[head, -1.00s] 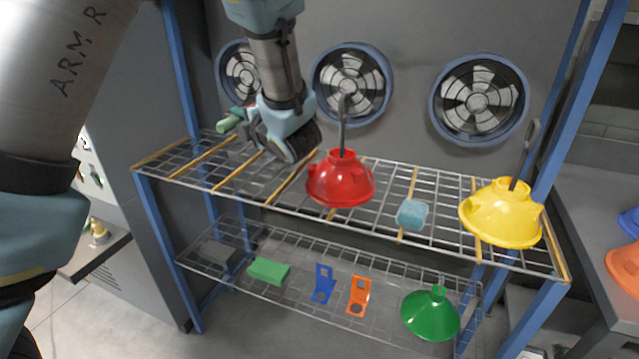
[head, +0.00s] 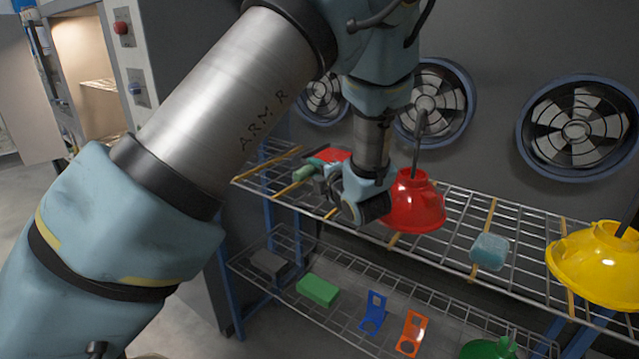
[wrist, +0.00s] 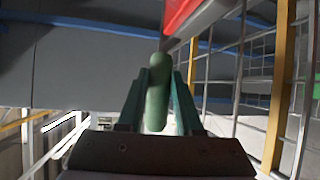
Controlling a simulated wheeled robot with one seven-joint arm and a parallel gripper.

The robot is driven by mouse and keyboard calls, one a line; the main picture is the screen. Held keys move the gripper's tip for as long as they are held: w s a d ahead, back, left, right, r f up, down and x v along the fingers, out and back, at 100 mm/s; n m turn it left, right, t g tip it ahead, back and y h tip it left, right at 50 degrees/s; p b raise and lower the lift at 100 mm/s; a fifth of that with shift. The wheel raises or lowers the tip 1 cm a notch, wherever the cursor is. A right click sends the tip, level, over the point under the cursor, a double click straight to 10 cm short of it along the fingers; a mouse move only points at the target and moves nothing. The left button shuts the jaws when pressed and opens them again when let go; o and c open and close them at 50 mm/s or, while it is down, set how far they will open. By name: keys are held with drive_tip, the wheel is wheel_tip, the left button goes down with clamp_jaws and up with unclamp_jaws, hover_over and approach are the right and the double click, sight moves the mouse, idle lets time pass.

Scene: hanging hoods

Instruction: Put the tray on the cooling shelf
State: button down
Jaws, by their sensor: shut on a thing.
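My gripper (wrist: 158,100) is shut on a green rounded handle (wrist: 157,88). The handle (head: 303,172) also shows in the head view, at the left part of the upper wire shelf. A flat red piece (head: 328,155), seemingly the tray, lies just behind the handle and is partly hidden by my gripper. Its red side with a grey edge shows at the top of the wrist view (wrist: 181,14). The upper wire shelf (head: 460,212), apparently the cooling shelf, has yellow slats and fans behind it. I cannot tell whether the tray touches the wires.
A red hood (head: 413,204) hangs close right of my wrist, and a yellow hood (head: 597,262) hangs further right. A blue block (head: 489,251) sits on the upper shelf between them. The lower shelf holds a green block (head: 318,289), blue and orange brackets, and a green hood.

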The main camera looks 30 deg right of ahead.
sight(316, 198)
drive_tip(key=shift+f+p, duration=0.5)
drive_tip(key=shift+f, duration=1.45)
drive_tip(key=c, duration=0.8)
unclamp_jaws()
drive_tip(key=shift+c, duration=0.2)
drive_tip(key=shift+s, duration=0.1)
drive_tip(key=s+b, duration=0.1)
drive_tip(key=s, duration=0.3)
drive_tip(key=s+r+b, duration=0.1)
drive_tip(key=s, duration=0.2)
drive_tip(key=s+r+b, duration=0.1)
drive_tip(key=s, duration=0.3)
drive_tip(key=shift+s+a, duration=0.25)
drive_tip(key=shift+s, duration=0.1)
drive_tip(key=shift+s, duration=0.1)
